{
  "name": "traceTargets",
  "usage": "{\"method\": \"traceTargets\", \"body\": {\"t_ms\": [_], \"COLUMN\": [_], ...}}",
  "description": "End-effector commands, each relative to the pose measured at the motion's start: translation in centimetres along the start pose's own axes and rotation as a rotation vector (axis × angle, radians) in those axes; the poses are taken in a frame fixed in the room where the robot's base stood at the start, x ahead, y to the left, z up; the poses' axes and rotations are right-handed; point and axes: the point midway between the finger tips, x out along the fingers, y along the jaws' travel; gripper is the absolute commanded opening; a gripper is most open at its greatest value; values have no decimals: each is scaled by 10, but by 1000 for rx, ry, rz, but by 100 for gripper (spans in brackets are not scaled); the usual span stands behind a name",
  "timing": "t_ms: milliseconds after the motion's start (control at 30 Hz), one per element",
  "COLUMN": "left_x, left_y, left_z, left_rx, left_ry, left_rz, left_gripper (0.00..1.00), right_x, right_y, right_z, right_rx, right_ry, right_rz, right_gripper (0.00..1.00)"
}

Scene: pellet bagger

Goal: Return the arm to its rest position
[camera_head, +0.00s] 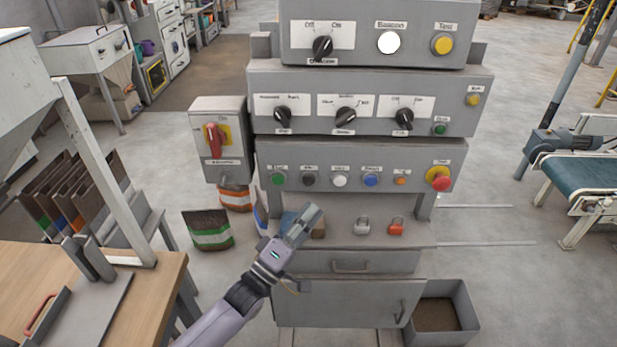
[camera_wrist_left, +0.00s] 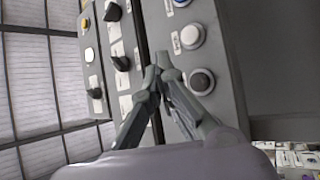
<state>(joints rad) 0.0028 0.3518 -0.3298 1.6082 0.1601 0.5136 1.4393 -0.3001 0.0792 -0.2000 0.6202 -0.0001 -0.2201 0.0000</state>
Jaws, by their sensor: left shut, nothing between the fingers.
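My left gripper (camera_head: 304,224) is in the middle of the head view, in front of the lower part of the grey control cabinet (camera_head: 330,317). It is shut and empty. In the left wrist view its fingertips (camera_wrist_left: 160,62) meet, with the panel's buttons and knobs behind them. The gripper appears apart from the panel, below the row of coloured buttons. My left arm (camera_head: 235,305) reaches up from the bottom edge. My right gripper is not in view.
The button panel (camera_head: 350,190) carries a red stop button (camera_head: 440,182). A red rotary switch (camera_head: 213,139) is at its left. Two padlocks, one grey (camera_head: 362,226) and one orange (camera_head: 396,226), are on the shelf. A wooden table (camera_head: 120,310) stands left, a conveyor (camera_head: 585,172) right.

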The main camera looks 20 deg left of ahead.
Motion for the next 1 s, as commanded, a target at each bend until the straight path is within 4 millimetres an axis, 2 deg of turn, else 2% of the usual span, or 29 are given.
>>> {"method": "traceTargets", "body": {"t_ms": [433,567,667,767,800,867,900,967,1000], "left_x": [-2,-9,-30,-69,-88,-119,-142,-178,-202], "left_y": [0,-19,-62,-121,-145,-178,-198,-226,-243], "left_z": [1,4,10,22,28,37,44,55,63], "left_rx": [0,33,111,228,279,349,392,455,494], "left_ry": [0,0,-7,-43,-68,-112,-146,-207,-253], "left_rz": [-1,-54,-173,-347,-421,-529,-597,-698,-761], "left_gripper": [0,0,0,0,0,0,0,0,0], "right_x": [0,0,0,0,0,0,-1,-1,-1], "right_y": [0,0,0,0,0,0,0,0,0], "right_z": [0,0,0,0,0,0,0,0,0], "right_rx": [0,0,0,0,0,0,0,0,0], "right_ry": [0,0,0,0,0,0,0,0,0], "right_rz": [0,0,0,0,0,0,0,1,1], "right_gripper": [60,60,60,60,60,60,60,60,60]}}
